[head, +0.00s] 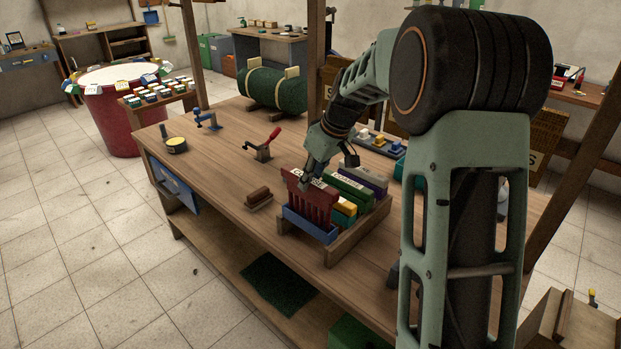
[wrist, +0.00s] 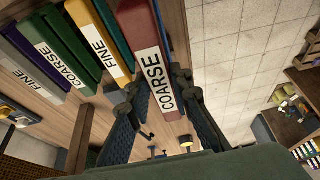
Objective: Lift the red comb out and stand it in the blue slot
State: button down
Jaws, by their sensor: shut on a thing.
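The red comb (head: 317,208) is upright, teeth down, at the front end of the wooden rack; its lower teeth are hidden behind the wall of the blue slot (head: 309,226). I cannot tell whether the teeth are inside the slot or how deep they reach. My gripper (head: 306,181) is shut on the comb's top spine from above. In the wrist view the red comb (wrist: 149,50) shows a white COARSE label, with my gripper's fingers (wrist: 156,88) on either side of it.
Yellow (head: 346,207), green (head: 352,189) and purple (head: 368,178) combs stand in the rack (head: 348,240) behind the red one. A brown brush (head: 258,197) lies left of the rack. A red-handled clamp (head: 263,148) stands farther back. The bench's left part is mostly clear.

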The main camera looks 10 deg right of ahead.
aim_at(323, 186)
jog(key=shift+f+b, duration=3.75)
jog(key=shift+f, duration=1.1)
jog(key=c, duration=1.7)
grip_release()
jog(key=shift+o, duration=0.2)
jog(key=v, duration=1.2)
jog(key=shift+r, duration=0.1)
